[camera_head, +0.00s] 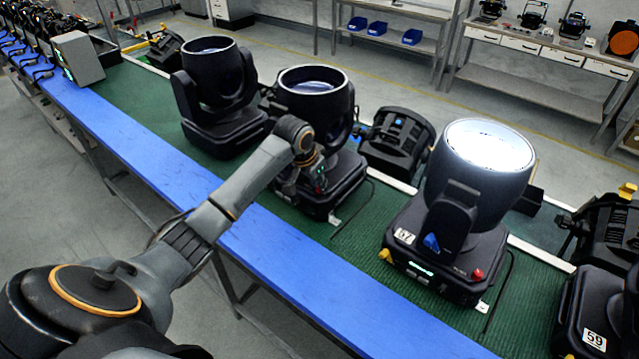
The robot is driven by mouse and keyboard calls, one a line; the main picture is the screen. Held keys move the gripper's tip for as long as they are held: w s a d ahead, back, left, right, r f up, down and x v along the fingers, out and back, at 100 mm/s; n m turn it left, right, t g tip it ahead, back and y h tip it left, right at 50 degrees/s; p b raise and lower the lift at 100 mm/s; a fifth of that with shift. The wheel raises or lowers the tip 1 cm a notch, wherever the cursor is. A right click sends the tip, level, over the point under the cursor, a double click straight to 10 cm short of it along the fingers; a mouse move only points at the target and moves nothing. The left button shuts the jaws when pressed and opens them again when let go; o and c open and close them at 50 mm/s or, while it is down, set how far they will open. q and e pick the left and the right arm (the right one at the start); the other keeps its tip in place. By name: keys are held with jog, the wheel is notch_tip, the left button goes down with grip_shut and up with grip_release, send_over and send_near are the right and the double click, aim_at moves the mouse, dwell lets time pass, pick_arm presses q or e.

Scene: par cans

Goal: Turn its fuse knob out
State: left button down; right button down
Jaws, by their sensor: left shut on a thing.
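The lamp (315,90) in the middle of the row is a black moving-head light with its round head facing up. My left arm reaches across the bench edge to the front of this lamp's base (345,190). My left gripper (318,185) is there, shut on what appears to be the fuse knob. A little red shows at its fingers, but the knob is mostly hidden. On the nearer lamp (480,170), marked 57, a red knob (478,274) sits beside small lettering on the base front, and a yellow part (385,255) is at its left corner. My right gripper is out of view.
Another moving-head lamp (212,90) stands to the left, and one marked 59 (595,315) at the right edge. The green mat (285,222) has a blue front edge strip (150,140). Black fixtures (398,140) stand behind. Thin cables lie beside the bases.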

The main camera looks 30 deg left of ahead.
pick_arm(q)
jog(key=shift+a+m+h, duration=0.1)
jog(key=shift+m+h, duration=0.2)
jog(key=shift+m, duration=0.3)
jog(key=c, duration=1.2)
grip_release()
jog(key=v, duration=1.2)
jog(key=shift+r, duration=0.1)
